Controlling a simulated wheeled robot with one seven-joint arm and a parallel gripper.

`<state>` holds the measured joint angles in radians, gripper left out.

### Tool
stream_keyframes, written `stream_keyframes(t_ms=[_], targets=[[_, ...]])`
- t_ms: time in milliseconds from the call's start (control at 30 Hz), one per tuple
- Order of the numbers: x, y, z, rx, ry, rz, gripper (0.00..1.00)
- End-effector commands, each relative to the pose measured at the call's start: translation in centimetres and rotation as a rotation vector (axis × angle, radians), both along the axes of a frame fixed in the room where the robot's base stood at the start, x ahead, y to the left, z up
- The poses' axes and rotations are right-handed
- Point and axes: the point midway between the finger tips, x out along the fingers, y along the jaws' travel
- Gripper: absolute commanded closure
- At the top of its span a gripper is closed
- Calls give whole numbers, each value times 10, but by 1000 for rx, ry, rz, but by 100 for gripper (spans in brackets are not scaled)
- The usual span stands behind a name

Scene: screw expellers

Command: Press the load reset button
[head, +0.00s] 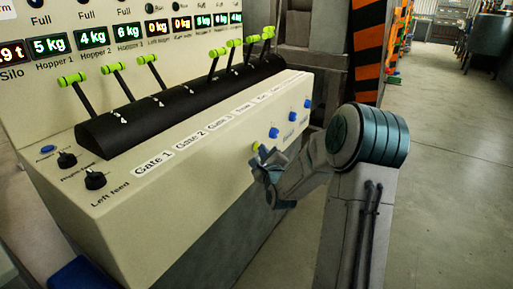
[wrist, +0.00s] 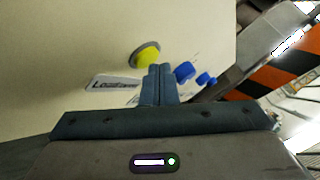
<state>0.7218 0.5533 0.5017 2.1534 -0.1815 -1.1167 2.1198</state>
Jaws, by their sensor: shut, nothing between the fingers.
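The load reset button is a yellow button (wrist: 147,56) on the front of the cream console, with a label (wrist: 112,84) that starts with "Load" beside it in the wrist view. In the head view the yellow button (head: 256,147) shows just beyond my gripper (head: 262,158), partly hidden. My gripper also shows in the wrist view (wrist: 160,70), with its fingers closed together and empty. The fingertips are close to the button, slightly to its right in the wrist view. I cannot tell whether they touch it.
Blue buttons (head: 274,132) sit to the right on the same panel. The console (head: 150,195) carries a row of green-handled levers (head: 146,59), black knobs (head: 95,180) and weight displays (head: 93,40). An orange-black striped post (head: 368,45) stands behind. Floor at right (head: 450,150) is clear.

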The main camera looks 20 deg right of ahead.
Motion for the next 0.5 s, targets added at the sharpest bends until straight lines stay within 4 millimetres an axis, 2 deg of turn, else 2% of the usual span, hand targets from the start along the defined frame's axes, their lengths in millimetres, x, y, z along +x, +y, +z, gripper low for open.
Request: stream_keyframes(t_ms=[500], targets=[[5,4,0,0,-1,0,100]])
